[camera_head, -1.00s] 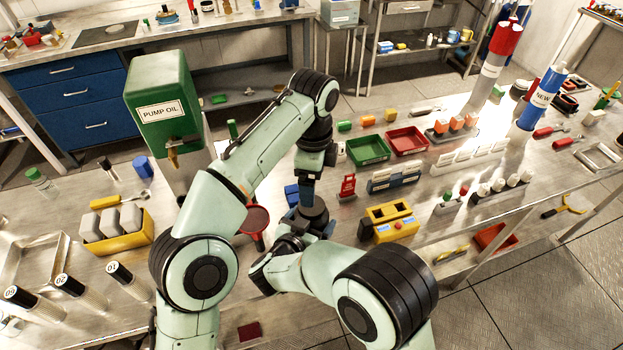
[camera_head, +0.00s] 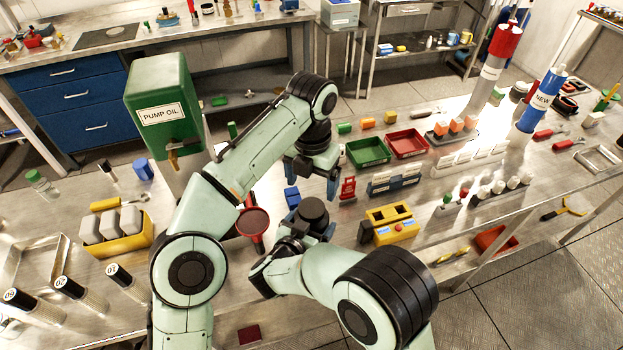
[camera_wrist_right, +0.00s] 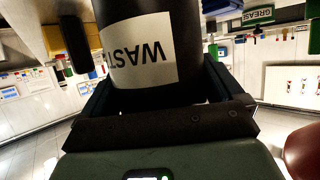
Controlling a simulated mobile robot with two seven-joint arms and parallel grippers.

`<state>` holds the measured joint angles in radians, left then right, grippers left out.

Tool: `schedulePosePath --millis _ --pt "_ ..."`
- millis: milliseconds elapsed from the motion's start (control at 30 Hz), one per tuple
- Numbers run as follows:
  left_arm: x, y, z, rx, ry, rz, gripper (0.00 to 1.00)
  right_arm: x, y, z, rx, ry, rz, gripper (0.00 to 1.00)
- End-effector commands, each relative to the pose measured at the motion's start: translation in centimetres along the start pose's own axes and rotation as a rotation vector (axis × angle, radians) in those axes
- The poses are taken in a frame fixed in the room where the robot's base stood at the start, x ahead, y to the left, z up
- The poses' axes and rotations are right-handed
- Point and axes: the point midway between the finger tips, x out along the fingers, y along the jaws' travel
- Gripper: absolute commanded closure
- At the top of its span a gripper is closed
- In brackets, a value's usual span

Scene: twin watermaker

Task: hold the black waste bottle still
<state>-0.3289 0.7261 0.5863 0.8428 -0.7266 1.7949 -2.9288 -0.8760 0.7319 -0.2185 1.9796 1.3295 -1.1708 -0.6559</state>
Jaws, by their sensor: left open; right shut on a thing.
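The black waste bottle (camera_head: 314,213) stands near the front edge of the bench in the head view, its dark top showing. In the right wrist view the bottle (camera_wrist_right: 190,45) fills the space between the fingers, with a white label that reads upside down, partly cut off. My right gripper (camera_head: 318,234) is shut on the bottle's body; its fingers (camera_wrist_right: 155,92) lie on both sides of it. My left gripper (camera_head: 312,184) is open and empty, just behind and above the bottle, with its fingers pointing down and apart from it.
A red funnel-like piece (camera_head: 253,222) stands close to the left of the bottle. A yellow block (camera_head: 392,223) with slots is to the right, and a small red stand (camera_head: 347,190) is behind. The green pump oil tank (camera_head: 162,105) rises at the left.

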Motion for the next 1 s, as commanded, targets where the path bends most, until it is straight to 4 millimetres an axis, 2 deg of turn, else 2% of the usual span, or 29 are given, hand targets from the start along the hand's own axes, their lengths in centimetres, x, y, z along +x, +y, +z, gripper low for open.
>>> schedulePosePath --millis 167,500,700,933,1000 --pt "1.8 0.1 -0.1 0.007 0.003 0.002 0.13 0.0 0.0 0.1 0.000 -0.002 0.001 0.91" --pt "6.7 0.1 -0.1 0.004 0.002 0.000 0.13 0.0 0.0 0.1 0.000 -0.002 0.001 0.91" --pt "7.7 0.0 0.0 0.004 0.000 0.000 0.13 0.0 0.0 0.1 0.000 -0.002 0.001 0.91" --pt "7.8 0.0 0.0 0.004 0.000 -0.001 0.13 0.0 0.0 0.1 0.000 -0.002 0.001 0.91" --pt "7.8 0.0 0.0 0.004 -0.001 -0.001 0.35 0.0 0.0 0.1 -0.001 -0.002 0.001 0.91"
